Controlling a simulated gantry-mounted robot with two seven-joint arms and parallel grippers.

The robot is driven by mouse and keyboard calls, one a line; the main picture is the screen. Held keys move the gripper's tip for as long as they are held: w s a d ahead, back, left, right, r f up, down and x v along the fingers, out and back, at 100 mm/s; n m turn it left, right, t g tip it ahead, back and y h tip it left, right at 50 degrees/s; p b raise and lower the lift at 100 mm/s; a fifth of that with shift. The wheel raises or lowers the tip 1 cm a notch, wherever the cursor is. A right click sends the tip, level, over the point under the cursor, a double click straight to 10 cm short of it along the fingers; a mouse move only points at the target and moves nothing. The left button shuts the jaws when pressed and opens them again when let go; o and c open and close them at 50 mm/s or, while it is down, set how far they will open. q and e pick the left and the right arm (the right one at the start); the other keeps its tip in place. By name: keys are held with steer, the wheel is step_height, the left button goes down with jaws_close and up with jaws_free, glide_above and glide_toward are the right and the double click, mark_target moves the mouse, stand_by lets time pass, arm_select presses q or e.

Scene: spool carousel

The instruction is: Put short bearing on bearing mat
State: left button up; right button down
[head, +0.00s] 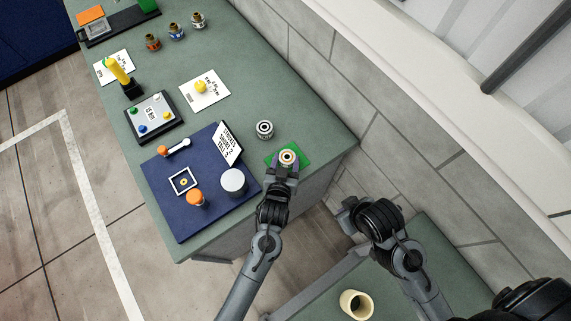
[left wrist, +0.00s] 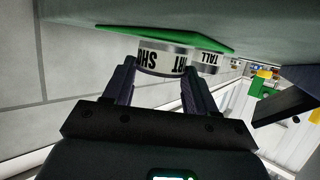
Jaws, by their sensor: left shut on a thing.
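The short bearing (head: 288,157) is a small silver ring with an orange-brown centre. It is at the green bearing mat (head: 303,151) near the table's right corner. My left gripper (head: 285,167) is shut on its sides. In the left wrist view, which looks upside down, the bearing (left wrist: 161,60) with its "SHORT" label sits between the fingers of my left gripper (left wrist: 158,82), against or very close to the mat (left wrist: 165,37). My right gripper (head: 347,215) is off the table's right side; its fingers are too unclear to judge.
A tall bearing (head: 264,129) stands just behind the mat; its "TALL" label shows in the left wrist view (left wrist: 207,61). A blue mat (head: 166,208) holds a white cylinder (head: 233,182) and an orange-topped part (head: 196,197). A cream cup (head: 356,304) stands on the lower table.

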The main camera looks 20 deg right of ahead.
arm_select(q)
steer(key=shift+f, duration=0.2)
steer(key=o, duration=1.3)
steer(key=shift+r, duration=0.15)
steer(key=p+v, duration=0.1)
steer(key=v, duration=1.1)
